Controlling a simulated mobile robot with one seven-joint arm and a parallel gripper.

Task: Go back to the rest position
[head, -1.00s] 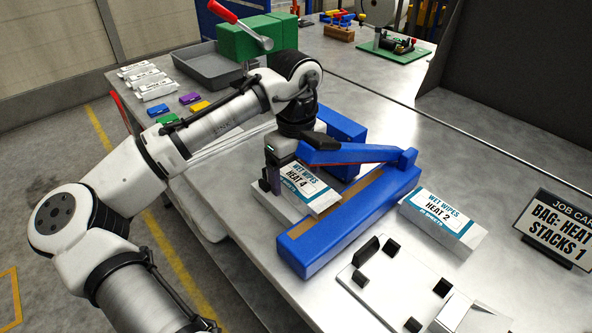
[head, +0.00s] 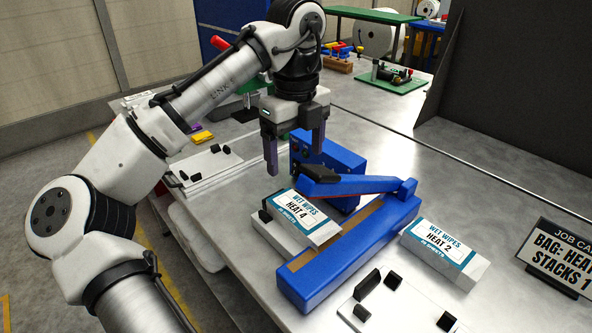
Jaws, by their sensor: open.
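My gripper (head: 295,160) hangs above the bench, open and empty, with its two dark fingers pointing down. It is above and a little behind the "Heat 4" wet wipes pack (head: 304,218), apart from it. That pack lies with its right end against or over the near side of the blue heat sealer (head: 345,250), on a light plate; the exact contact cannot be told. The sealer's blue lever arm (head: 360,187) lies over its body.
A "Heat 2" pack (head: 443,253) lies right of the sealer. A job card (head: 558,256) stands at the far right. White plates with black stops lie at front (head: 385,312) and back left (head: 205,165). A dark panel (head: 510,110) borders the bench. Free bench shows right of the sealer.

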